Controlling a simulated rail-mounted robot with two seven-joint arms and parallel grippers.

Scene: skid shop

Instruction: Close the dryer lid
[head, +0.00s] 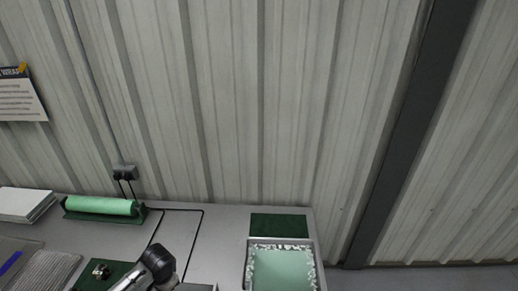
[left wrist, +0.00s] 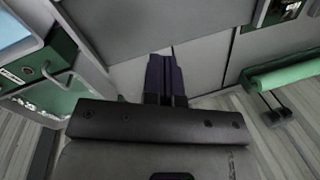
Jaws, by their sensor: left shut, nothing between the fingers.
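I cannot identify the dryer or its lid with certainty. In the left wrist view a large plain grey panel (left wrist: 150,25) fills the top middle, just beyond my left gripper (left wrist: 166,62). The panel may be part of the dryer. The gripper's dark fingers are together and empty; whether they touch the panel is unclear. In the head view my left arm comes in at the bottom edge, with its gripper out of sight. My right gripper is in neither view.
The grey bench (head: 220,225) stands against a corrugated wall (head: 230,100). A green roll (head: 100,206) lies on its left side, below a socket with plugs (head: 124,173). A tray with a mint liner (head: 283,270) stands at its right end. Bare bench lies between them.

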